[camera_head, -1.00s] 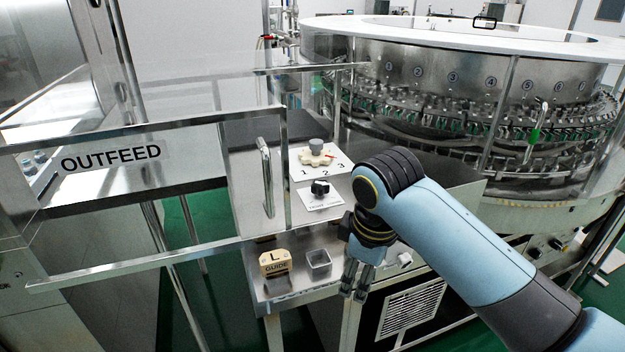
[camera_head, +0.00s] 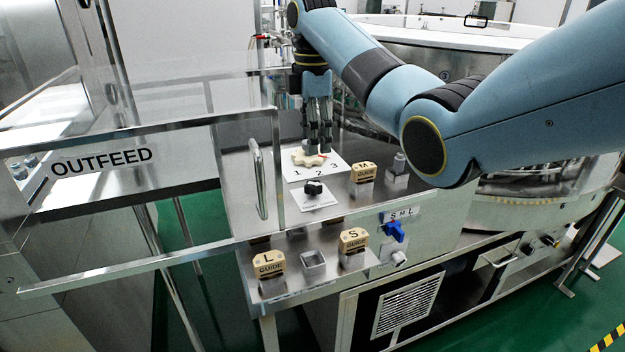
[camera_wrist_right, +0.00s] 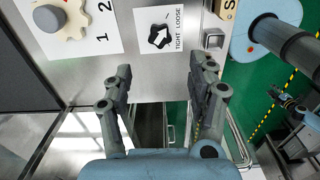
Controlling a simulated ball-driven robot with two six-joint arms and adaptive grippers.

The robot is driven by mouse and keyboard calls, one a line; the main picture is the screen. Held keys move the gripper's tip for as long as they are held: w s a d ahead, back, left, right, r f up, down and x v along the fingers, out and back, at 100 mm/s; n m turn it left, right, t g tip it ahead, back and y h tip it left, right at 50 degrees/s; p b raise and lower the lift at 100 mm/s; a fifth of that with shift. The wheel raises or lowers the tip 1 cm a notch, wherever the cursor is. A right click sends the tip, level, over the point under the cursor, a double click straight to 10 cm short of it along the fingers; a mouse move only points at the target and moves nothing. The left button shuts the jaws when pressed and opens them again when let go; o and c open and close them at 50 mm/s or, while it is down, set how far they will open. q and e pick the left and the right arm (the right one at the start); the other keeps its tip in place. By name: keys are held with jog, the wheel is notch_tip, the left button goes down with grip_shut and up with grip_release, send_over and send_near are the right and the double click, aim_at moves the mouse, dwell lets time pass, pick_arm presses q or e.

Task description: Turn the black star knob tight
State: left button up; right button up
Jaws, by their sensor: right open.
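The black star knob (camera_head: 313,187) sits on a small white plate on the steel worktop. In the right wrist view the knob (camera_wrist_right: 160,38) lies beyond the fingertips, roughly between their lines, with the words TIGHT and LOOSE printed beside it. My right gripper (camera_head: 319,146) hangs fingers-down over the worktop, behind the knob in the head view and in front of part of the beige star wheel (camera_head: 301,159). Its fingers (camera_wrist_right: 163,68) are apart with nothing between them in the right wrist view. My left gripper is not in view.
Guide blocks marked M (camera_head: 363,173), S (camera_head: 352,240) and L (camera_head: 268,263) stand to the right and front. A blue knob (camera_head: 393,231) marked S M L is on the front. The glass OUTFEED door frame (camera_head: 262,180) is close left of the knob.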

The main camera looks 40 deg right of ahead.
aim_at(313, 184)
notch_tip(313, 184, down, 11)
jog(key=shift+r, duration=0.2)
dwell(0.3)
jog(key=c, duration=1.1)
